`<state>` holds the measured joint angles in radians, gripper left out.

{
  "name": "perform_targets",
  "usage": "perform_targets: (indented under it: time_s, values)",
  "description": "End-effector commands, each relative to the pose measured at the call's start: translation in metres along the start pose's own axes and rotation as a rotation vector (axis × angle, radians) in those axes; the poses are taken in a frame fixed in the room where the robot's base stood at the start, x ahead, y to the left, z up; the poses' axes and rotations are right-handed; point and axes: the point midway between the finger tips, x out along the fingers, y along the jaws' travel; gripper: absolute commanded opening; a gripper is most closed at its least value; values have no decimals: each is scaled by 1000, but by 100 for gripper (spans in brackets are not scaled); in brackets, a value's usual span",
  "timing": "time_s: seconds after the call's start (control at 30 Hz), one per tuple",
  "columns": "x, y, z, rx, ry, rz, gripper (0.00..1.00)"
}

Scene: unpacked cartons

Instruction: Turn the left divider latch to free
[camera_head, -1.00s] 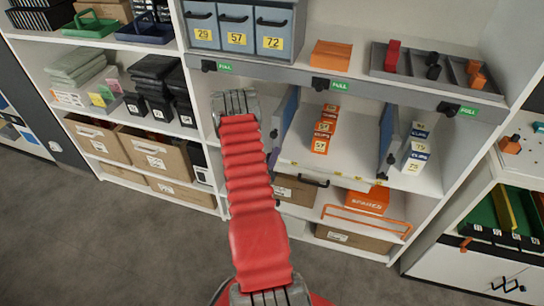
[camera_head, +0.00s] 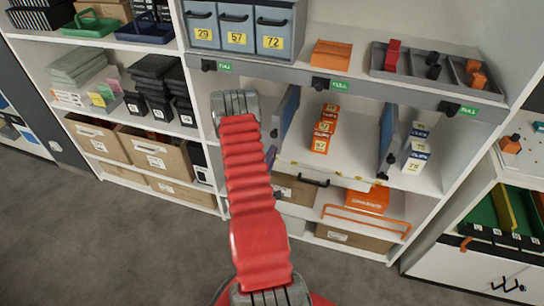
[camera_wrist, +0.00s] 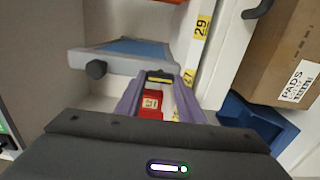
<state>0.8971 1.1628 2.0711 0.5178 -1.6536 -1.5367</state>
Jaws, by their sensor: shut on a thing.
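The left blue divider (camera_head: 287,117) stands on the middle shelf, left of the orange boxes. The right blue divider (camera_head: 386,138) stands further right. My gripper (camera_wrist: 160,92) has its two purple fingers around a small red piece with a pale label (camera_wrist: 150,103), at the shelf's front edge. A yellow-and-black piece (camera_wrist: 160,77) shows by the fingertips. I take these parts for the left divider's latch; how far it is turned is unclear. In the head view my red arm hides most of the latch and gripper; only a purple bit of gripper shows.
Orange boxes (camera_head: 325,130) stand between the dividers, and white-and-blue boxes (camera_head: 417,150) at the right. A grey rail with black knobs and green FULL tags (camera_head: 340,86) runs above. A carton (camera_wrist: 290,65) lies right in the wrist view.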

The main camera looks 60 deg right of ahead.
Motion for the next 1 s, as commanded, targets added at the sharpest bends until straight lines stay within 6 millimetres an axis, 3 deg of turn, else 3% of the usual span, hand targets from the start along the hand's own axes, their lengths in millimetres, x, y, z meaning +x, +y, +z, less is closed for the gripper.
perform_targets:
  time_s: [0.33, 0.37, 0.6, 1.0]
  values:
    - [-4, -6, 0, -10, 3, -17, 12]
    - [-4, -6, 0, -10, 3, -17, 36]
    - [-2, -4, 0, -6, 2, -10, 53]
    - [-7, -2, 0, -4, 1, -5, 53]
